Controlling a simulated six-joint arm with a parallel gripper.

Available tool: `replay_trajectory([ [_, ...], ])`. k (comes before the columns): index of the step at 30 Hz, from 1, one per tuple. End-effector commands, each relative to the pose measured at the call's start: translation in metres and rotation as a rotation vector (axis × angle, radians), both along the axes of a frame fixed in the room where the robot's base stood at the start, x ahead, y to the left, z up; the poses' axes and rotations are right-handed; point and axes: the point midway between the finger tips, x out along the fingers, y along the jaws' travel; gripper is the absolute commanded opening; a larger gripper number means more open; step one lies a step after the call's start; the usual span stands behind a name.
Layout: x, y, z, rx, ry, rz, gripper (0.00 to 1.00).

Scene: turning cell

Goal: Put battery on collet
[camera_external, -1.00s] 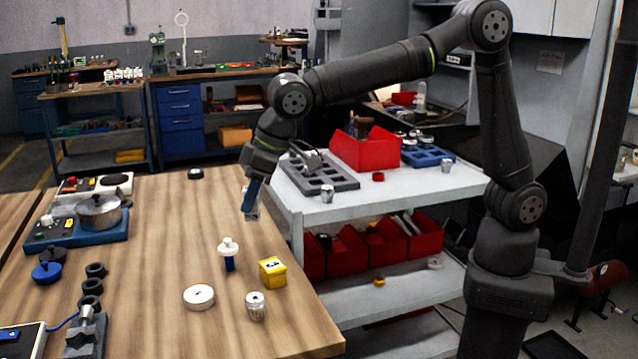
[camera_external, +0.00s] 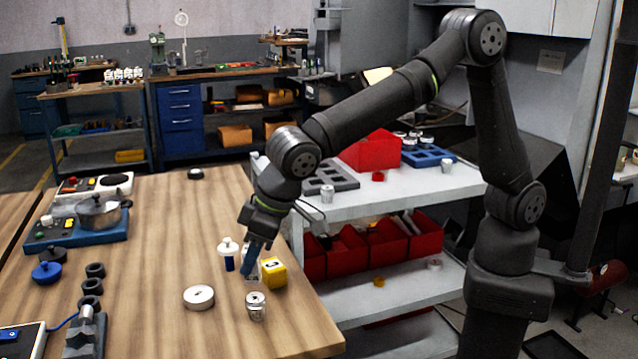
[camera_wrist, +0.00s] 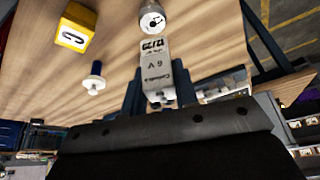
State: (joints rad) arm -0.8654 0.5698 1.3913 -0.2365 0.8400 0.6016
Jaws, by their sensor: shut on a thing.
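The battery is a pale block with dark print (camera_wrist: 157,68), held between the two blue fingers of my gripper (camera_wrist: 158,88) in the wrist view. In the external view my gripper (camera_external: 253,268) points down low over the table, and the battery is mostly hidden by the fingers. The collet seems to be the silver metal cylinder (camera_external: 256,306), upright on the wooden table. It stands nearer the external camera than my gripper, apart from the battery. In the wrist view the cylinder (camera_wrist: 153,17) shows at the top edge, just beyond the battery's end.
A yellow cube (camera_external: 273,273) stands close right of my gripper, and a white-topped blue peg (camera_external: 229,254) close left. A white disc (camera_external: 198,297) lies left of the cylinder. A grey trolley (camera_external: 390,205) stands to the right.

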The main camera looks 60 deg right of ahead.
Motion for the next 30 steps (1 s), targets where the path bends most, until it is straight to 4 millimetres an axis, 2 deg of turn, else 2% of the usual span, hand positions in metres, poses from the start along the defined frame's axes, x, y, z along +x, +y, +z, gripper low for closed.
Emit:
replay_trajectory([
  [9, 0.000, 0.000, -0.038, -0.002, 0.001, 0.001, 0.02],
  [20, 0.000, 0.000, -0.042, 0.000, 0.000, 0.001, 0.02],
  [21, 0.000, 0.000, -0.042, 0.000, 0.000, 0.001, 0.31],
  [24, 0.000, 0.000, -0.042, 0.000, 0.000, 0.001, 0.49],
  [30, 0.000, 0.000, -0.042, 0.000, 0.000, 0.001, 0.49],
])
